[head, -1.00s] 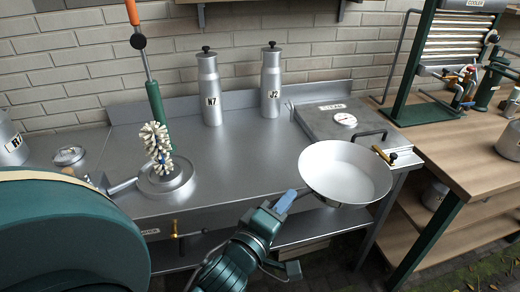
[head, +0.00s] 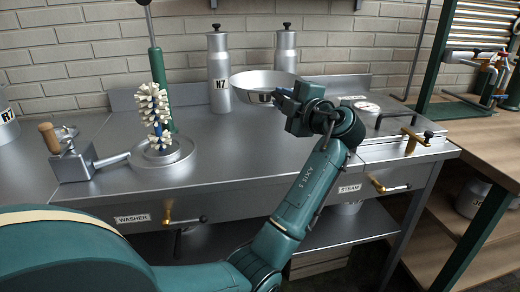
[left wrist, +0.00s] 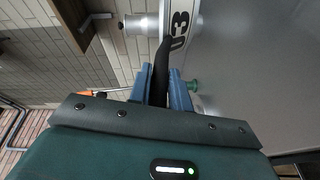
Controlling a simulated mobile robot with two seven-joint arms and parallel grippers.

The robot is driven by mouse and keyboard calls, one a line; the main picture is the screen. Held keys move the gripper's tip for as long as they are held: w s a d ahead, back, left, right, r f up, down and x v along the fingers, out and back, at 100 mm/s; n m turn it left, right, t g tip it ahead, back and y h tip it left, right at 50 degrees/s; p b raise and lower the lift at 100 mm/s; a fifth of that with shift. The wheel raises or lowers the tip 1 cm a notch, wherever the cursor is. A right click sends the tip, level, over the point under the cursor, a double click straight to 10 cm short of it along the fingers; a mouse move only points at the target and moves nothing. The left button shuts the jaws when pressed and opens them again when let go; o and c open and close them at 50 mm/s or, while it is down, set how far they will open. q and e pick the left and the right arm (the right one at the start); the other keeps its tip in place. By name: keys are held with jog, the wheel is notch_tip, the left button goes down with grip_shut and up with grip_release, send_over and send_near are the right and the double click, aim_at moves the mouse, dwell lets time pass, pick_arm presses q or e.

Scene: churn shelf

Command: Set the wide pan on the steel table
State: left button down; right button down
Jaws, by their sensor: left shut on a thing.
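The wide pan (head: 265,82) is a shallow silver bowl with flared sides, seen at an angle in the head view, in front of the two steel canisters. My left gripper (head: 287,98) is at its near right side, shut on its dark handle. In the left wrist view the black handle (left wrist: 160,72) lies between the blue fingers (left wrist: 162,92), and a U3 label (left wrist: 179,30) shows beyond it. The pan appears raised over the steel table (head: 235,150); the gap below it is hard to judge. My right gripper is not in view.
Canister N7 (head: 218,75) and a second canister (head: 286,45) stand at the back. A white brush (head: 156,105) on a round base and a wooden-handled steel box (head: 72,165) are at left. A gauged lid (head: 368,106) is at right. The table's middle is clear.

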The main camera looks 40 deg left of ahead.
pick_arm(q)
jog(key=shift+s+d+n+g+y, duration=0.15)
jog(key=shift+n+g+y, duration=0.15)
jog(key=shift+g, duration=0.1)
jog(key=shift+s+f, duration=0.1)
jog(key=shift+f, duration=0.3)
jog(key=shift+f+b, duration=0.3)
jog(key=shift+f, duration=4.1)
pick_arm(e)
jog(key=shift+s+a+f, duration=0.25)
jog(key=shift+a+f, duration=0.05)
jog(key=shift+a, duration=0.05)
pick_arm(q)
jog(key=shift+f, duration=0.1)
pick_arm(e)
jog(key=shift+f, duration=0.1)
pick_arm(q)
jog(key=c, duration=1.3)
grip_release()
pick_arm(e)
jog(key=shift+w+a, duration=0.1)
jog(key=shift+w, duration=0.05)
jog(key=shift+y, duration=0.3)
